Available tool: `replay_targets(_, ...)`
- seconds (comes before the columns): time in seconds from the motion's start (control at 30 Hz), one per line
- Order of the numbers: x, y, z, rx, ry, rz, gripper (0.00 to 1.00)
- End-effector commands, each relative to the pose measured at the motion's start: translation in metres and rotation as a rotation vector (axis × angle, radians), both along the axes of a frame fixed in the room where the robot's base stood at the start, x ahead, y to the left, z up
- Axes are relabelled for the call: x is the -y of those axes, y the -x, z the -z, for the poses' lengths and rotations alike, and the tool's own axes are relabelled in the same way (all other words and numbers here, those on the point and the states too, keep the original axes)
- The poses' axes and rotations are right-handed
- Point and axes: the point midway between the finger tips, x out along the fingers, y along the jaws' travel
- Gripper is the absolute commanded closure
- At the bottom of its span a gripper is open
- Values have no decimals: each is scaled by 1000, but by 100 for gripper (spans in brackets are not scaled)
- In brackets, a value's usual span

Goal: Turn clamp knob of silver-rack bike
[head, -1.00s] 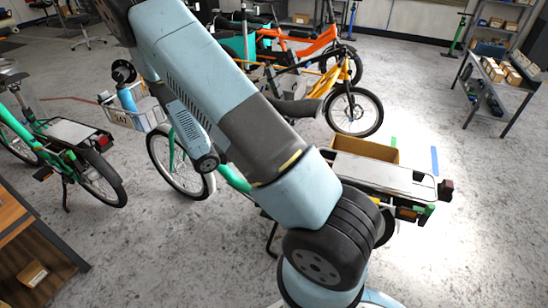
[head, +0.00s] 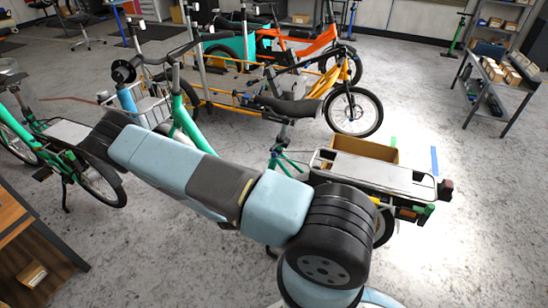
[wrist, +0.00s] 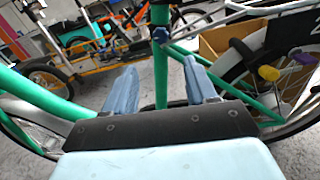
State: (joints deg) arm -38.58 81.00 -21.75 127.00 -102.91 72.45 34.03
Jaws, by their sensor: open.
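The green-framed bike with the silver rack (head: 375,178) stands at the centre right in the head view, its dark saddle (head: 285,105) in plain sight. In the wrist view its green upright tube (wrist: 161,75) runs between my fingers. A small dark blue knob-like part (wrist: 160,35) sits on this tube, just beyond and above the fingertips; it looks like the clamp knob. My gripper (wrist: 160,72) is open, with one blue finger on each side of the tube. I cannot tell whether they touch it. My gripper is hidden in the head view.
A cardboard box (head: 364,149) lies by the rack. Another green bike (head: 70,160) stands at the left, with orange and yellow bikes (head: 345,70) behind. A wooden bench (head: 30,245) is at lower left, a shelf (head: 503,90) at right. Purple (wrist: 268,73) and yellow (wrist: 304,58) parts show near the wheel.

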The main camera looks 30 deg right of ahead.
Motion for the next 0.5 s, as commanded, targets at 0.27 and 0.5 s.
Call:
replay_targets(0.27, 25, -19, 0, 1, 1, 0, 43)
replay_targets(0.5, 59, -45, 1, 1, 1, 1, 43)
